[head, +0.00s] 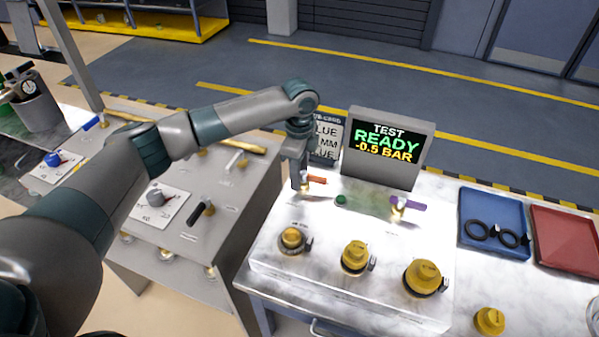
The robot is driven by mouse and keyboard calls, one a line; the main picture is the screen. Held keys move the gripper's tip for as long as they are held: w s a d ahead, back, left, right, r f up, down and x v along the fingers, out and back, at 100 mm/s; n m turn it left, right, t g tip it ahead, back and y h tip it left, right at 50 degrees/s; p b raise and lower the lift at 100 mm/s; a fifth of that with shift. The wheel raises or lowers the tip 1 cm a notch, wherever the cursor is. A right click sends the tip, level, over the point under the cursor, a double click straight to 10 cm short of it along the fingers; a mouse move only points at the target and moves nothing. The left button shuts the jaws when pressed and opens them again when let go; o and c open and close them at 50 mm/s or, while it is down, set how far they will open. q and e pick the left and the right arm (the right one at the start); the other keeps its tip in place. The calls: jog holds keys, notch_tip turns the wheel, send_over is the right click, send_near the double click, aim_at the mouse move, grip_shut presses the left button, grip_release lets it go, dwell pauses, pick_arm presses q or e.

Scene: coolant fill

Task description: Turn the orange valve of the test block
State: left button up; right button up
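The test block (330,270) is a pale block on the table, with several yellow caps on it. The orange valve (316,180) is at its back left, with its handle pointing right. My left gripper (298,183) points down right at the orange valve, on the handle's left side. The gripper partly covers the valve's left end. I cannot tell whether its fingers touch the valve or how far apart they are. A purple-handled valve (408,203) is further right. My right gripper is not in view.
A display (388,147) behind the block reads "TEST READY -0.5 BAR". A sign (327,137) is partly hidden by my arm. A blue tray (494,208) with black rings and a red tray (565,240) lie on the right. A loose yellow cap (489,321) is at front right.

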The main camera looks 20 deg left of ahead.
pick_arm(q)
grip_shut()
jog(key=shift+m, duration=0.3)
jog(key=shift+w+m+p, duration=0.15)
jog(key=shift+m+p, duration=0.55)
jog(key=shift+m, duration=0.4)
jog(key=m, duration=0.3)
jog(key=shift+w+d+m+p, duration=0.2)
jog(key=shift+m+p, duration=0.1)
jog(key=shift+p, duration=0.1)
jog(key=m, duration=0.5)
jog(key=shift+w+d, duration=0.2)
jog(key=m, duration=0.6)
jog(key=shift+d, duration=0.3)
